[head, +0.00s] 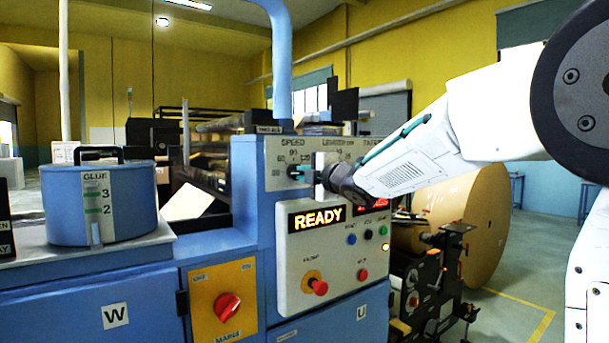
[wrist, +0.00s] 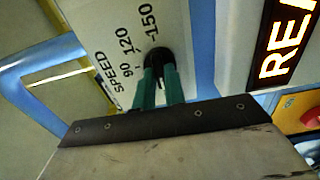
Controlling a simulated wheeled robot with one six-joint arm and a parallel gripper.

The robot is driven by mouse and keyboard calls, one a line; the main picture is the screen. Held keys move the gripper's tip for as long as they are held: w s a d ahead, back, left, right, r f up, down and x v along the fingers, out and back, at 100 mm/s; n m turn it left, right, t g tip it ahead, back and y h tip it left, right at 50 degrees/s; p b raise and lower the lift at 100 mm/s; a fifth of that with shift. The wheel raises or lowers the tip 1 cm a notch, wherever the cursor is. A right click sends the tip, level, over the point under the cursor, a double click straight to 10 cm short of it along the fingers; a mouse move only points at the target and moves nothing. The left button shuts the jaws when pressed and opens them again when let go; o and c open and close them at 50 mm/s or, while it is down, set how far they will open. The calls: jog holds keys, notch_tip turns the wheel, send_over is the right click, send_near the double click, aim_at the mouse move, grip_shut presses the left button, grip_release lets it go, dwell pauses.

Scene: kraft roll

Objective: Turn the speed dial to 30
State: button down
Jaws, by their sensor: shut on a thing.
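The speed dial (wrist: 155,55) is a small black knob on the light grey panel. My gripper (wrist: 157,75) has its green fingers shut on the dial in the wrist view. In the head view my gripper (head: 297,172) reaches the panel from the right, below the word SPEED. The printed marks 90, 120 and 150 show beside the dial in the wrist view. The lower marks are hidden by my gripper, and I cannot tell where the dial points.
A READY display (head: 317,217) is lit below the dial. A red button (head: 319,287) and a red main switch (head: 227,306) sit lower on the machine. A blue glue pot (head: 100,205) stands at left, and a large kraft roll (head: 475,230) is behind at right.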

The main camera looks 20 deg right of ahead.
jog(key=shift+f, duration=0.1)
dwell(0.4)
jog(key=c, duration=1.5)
grip_release()
jog(key=shift+o, duration=0.2)
jog(key=v, duration=0.8)
